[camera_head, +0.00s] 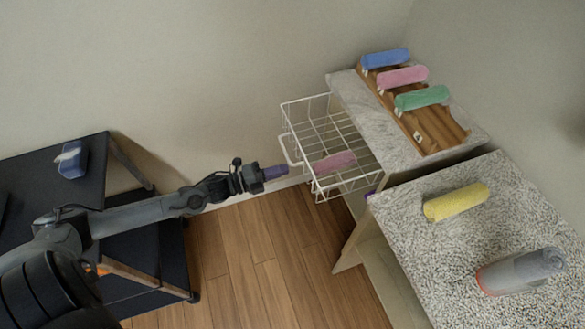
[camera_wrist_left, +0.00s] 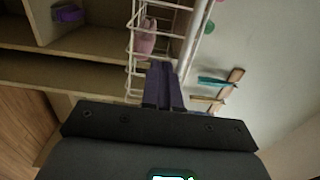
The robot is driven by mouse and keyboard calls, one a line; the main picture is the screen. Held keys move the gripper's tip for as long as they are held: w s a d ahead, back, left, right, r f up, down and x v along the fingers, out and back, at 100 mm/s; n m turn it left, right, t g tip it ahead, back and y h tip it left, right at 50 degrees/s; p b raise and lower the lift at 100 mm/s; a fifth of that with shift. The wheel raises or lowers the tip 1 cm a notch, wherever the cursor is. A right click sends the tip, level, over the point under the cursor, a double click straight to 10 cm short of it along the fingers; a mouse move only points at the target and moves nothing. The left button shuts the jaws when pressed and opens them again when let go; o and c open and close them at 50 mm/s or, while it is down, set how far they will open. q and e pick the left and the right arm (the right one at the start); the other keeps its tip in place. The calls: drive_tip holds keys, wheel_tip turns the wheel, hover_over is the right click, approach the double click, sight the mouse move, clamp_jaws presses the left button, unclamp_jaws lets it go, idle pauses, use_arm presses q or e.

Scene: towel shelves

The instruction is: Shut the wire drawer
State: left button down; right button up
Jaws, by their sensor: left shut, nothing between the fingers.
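The white wire drawer (camera_head: 345,133) stands pulled out to the left from the shelf unit under the marble top in the head view. A pink rolled towel (camera_head: 335,162) lies in it. The drawer's white looped handle (camera_head: 291,150) is on its front. My left gripper (camera_head: 284,171) is shut and empty, just left of the drawer front near its lower corner. Whether it touches the wire I cannot tell. In the left wrist view the purple fingers (camera_wrist_left: 163,84) are together in front of the drawer wires (camera_wrist_left: 132,45), with the pink towel (camera_wrist_left: 146,38) beyond. My right gripper is not in view.
Blue, pink and green rolled towels lie on a wooden rack (camera_head: 426,131) on the marble top (camera_head: 353,98). A black table (camera_head: 92,165) stands left. Wooden floor lies between.

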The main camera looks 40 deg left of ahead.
use_arm(q)
drive_tip(key=shift+b+x, duration=0.35)
drive_tip(key=shift+x, duration=1.75)
